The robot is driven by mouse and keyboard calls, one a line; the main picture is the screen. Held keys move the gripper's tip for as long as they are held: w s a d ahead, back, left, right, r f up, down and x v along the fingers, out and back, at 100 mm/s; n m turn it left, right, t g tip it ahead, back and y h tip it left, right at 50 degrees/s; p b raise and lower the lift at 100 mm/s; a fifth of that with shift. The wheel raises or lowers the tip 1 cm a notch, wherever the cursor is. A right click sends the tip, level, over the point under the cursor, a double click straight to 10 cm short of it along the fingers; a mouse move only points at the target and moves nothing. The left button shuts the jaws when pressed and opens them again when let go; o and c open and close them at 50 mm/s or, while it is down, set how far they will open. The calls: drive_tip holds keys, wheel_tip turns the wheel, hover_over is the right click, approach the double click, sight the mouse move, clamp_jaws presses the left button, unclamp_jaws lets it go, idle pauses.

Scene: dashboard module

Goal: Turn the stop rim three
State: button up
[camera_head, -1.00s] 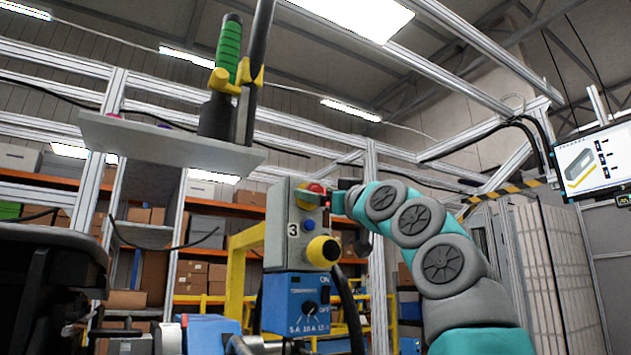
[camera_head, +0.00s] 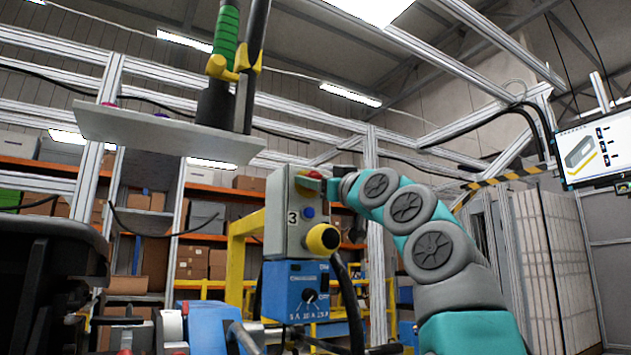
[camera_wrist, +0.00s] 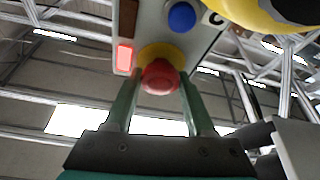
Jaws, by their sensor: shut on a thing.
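A grey control box (camera_head: 283,230) marked 3 stands in the middle of the head view. The red stop button (camera_wrist: 160,77) with its yellow rim (camera_wrist: 160,52) is on the box's upper face. In the wrist view it sits between the two green fingers of my gripper (camera_wrist: 160,85), one on each side. My gripper is shut on the stop rim; the exact finger contact is hard to see. In the head view the gripper reaches the button from the right and partly hides it.
A lit red indicator (camera_wrist: 124,57) is beside the rim. A blue switch box (camera_head: 295,290) is below. A grey shelf (camera_head: 150,135) hangs at upper left.

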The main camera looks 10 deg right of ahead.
clamp_jaws()
drive_tip(key=shift+a+m+h, duration=0.1)
drive_tip(key=shift+m+h, duration=0.3)
drive_tip(key=shift+m, duration=0.3)
drive_tip(key=shift+m+t+h, duration=0.4)
drive_tip(key=shift+m+h, duration=0.1)
drive_tip(key=shift+m, duration=0.6)
drive_tip(key=shift+r+m+h+p, duration=0.15)
drive_tip(key=shift+m+h+p, duration=0.5)
drive_tip(key=shift+m, duration=0.35)
drive_tip(key=m+h+p, duration=0.2)
drive_tip(key=m+p, duration=0.1)
drive_tip(key=m, duration=0.1)
drive_tip(key=shift+t+p, duration=0.3)
drive_tip(key=shift+m, duration=0.4)
drive_tip(key=shift+h, duration=0.35)
